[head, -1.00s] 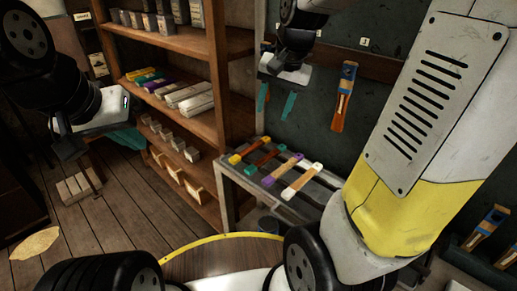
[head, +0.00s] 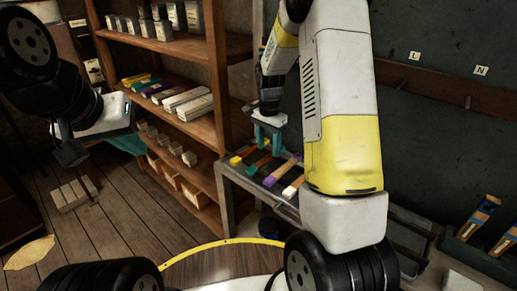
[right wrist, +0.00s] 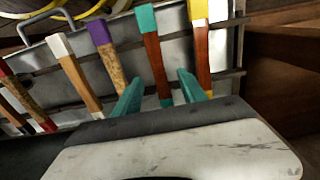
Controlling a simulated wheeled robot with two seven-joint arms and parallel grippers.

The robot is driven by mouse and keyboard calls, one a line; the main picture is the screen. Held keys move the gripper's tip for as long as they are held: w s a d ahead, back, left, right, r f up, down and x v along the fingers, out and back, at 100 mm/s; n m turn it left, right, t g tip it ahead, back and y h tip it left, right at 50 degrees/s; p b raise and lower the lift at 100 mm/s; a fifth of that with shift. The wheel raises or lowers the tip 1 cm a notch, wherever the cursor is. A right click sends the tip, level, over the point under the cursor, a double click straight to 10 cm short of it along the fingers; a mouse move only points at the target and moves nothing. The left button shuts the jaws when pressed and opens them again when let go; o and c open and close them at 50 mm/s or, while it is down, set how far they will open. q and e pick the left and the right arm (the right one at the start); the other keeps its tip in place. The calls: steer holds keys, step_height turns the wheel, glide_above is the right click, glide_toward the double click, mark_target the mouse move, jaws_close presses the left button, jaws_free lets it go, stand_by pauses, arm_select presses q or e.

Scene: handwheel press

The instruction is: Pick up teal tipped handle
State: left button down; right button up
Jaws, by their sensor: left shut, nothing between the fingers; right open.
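The teal tipped handle (right wrist: 153,52) is a reddish-brown stick with teal ends. It lies on the grey rack between the purple tipped handle (right wrist: 108,52) and the yellow tipped handle (right wrist: 200,45). In the head view its teal end (head: 250,170) shows, and the rest is partly hidden by my right gripper (head: 268,135). In the right wrist view my right gripper (right wrist: 160,95) is open, its teal fingers on either side of the teal handle's near end. I cannot tell whether they touch it. My left gripper (head: 130,143) is shut and empty at the left, near the shelves.
A white tipped handle (right wrist: 75,72) and red tipped ones lie further left on the rack (head: 228,182). Wooden shelves (head: 215,80) with boxes and blocks stand behind. A tray with blue-and-orange tools (head: 478,222) is at the right.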

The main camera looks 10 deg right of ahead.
mark_target(268, 157)
step_height(268, 157, down, 3)
steer(key=shift+s+f, duration=0.1)
steer(key=shift+c, duration=0.4)
jaws_close()
